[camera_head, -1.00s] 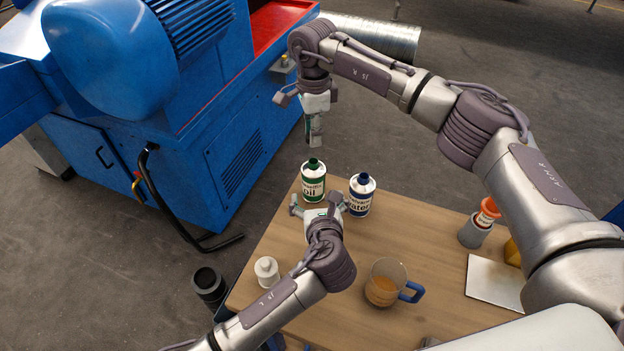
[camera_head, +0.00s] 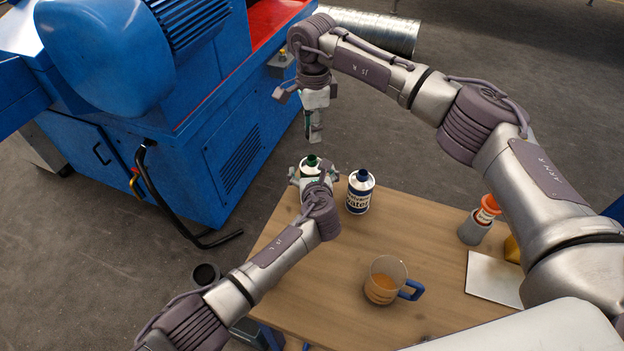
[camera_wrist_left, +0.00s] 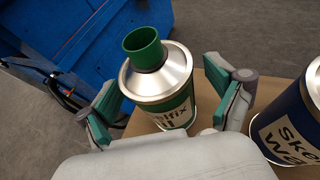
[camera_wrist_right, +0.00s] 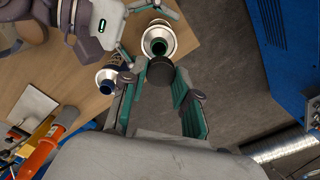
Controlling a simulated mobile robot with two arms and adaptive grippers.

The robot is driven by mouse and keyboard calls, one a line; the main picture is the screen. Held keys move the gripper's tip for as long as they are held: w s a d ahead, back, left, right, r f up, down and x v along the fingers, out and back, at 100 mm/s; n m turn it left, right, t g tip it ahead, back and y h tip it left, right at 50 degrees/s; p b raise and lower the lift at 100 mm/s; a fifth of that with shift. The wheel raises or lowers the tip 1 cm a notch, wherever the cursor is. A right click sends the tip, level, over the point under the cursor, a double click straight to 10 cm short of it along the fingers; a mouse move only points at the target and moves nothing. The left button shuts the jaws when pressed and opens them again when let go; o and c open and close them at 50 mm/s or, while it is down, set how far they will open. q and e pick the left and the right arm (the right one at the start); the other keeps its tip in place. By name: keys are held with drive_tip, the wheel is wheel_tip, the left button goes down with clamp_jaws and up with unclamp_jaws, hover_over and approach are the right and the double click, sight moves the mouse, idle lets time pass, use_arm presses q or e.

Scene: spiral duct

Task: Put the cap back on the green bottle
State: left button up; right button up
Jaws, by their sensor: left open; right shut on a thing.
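The green bottle (camera_head: 311,161), with a silver shoulder and an open green neck, stands at the table's far left; it also shows in the left wrist view (camera_wrist_left: 160,88). My left gripper (camera_head: 312,176) is open, with one finger on each side of the bottle's body, apart from it as far as I can tell. My right gripper (camera_head: 315,138) is shut on the dark round cap (camera_wrist_right: 160,71), held above and beyond the bottle. In the right wrist view the bottle's open neck (camera_wrist_right: 158,46) shows just past the cap. The cap is not clear in the head view.
A blue-and-white bottle (camera_head: 360,192) stands close to the right of the green one. A mug of brown liquid (camera_head: 385,281), an orange-topped bottle (camera_head: 486,212) and a white sheet (camera_head: 493,279) are on the table (camera_head: 340,325). A blue machine (camera_head: 225,150) stands behind.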

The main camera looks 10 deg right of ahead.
sight(313, 158)
drive_tip(key=shift+s+r, duration=0.1)
drive_tip(key=shift+s, duration=0.05)
use_arm(q)
drive_tip(key=shift+c, duration=0.2)
clamp_jaws()
use_arm(e)
drive_tip(key=shift+f, duration=2.5)
drive_tip(key=shift+f, duration=0.1)
drive_tip(key=shift+f, duration=0.8)
drive_tip(key=shift+f, duration=0.55)
